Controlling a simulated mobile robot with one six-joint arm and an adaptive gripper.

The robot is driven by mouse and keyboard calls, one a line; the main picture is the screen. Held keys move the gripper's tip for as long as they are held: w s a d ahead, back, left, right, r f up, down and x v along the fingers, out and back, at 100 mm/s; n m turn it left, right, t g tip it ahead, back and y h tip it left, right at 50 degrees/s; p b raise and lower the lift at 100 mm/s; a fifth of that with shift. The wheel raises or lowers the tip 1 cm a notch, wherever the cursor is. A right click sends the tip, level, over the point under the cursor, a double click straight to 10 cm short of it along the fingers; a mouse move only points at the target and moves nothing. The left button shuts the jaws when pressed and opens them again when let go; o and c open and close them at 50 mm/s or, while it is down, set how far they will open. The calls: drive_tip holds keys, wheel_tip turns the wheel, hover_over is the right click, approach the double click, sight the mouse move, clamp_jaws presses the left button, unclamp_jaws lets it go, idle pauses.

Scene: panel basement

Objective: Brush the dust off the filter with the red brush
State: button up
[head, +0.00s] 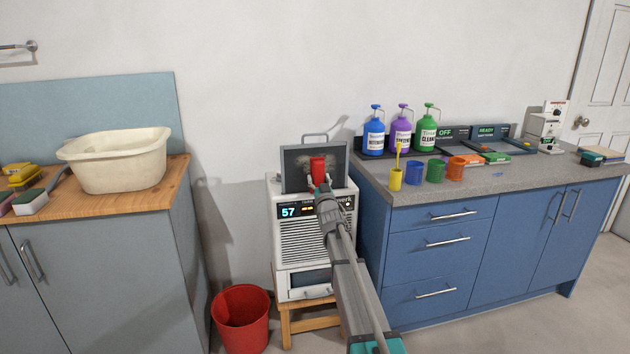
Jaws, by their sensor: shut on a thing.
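The filter (297,161) is a dark framed panel with a handle on top. It stands upright out of the top of a white machine (306,241), and pale dust patches show on its face. My gripper (319,186) is shut on the red brush (317,168) and holds it up in front of the filter's right part. From this view I cannot tell whether the brush touches the filter. My arm hides part of the machine's front and the lower part of the brush.
The machine stands on a wooden stool (308,312), with a red bucket (241,318) at its left. At right, a blue cabinet's counter (470,183) holds bottles and coloured cups. At left, a wooden worktop (160,190) holds a cream basin (118,160) and sponges.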

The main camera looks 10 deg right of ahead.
drive_tip(key=shift+d, duration=0.2)
drive_tip(key=shift+d, duration=1.75)
drive_tip(key=shift+w+d, duration=0.1)
drive_tip(key=shift+d, duration=1.8)
drive_tip(key=shift+r, duration=0.2)
drive_tip(key=shift+r+p, duration=0.75)
drive_tip(key=shift+p, duration=0.2)
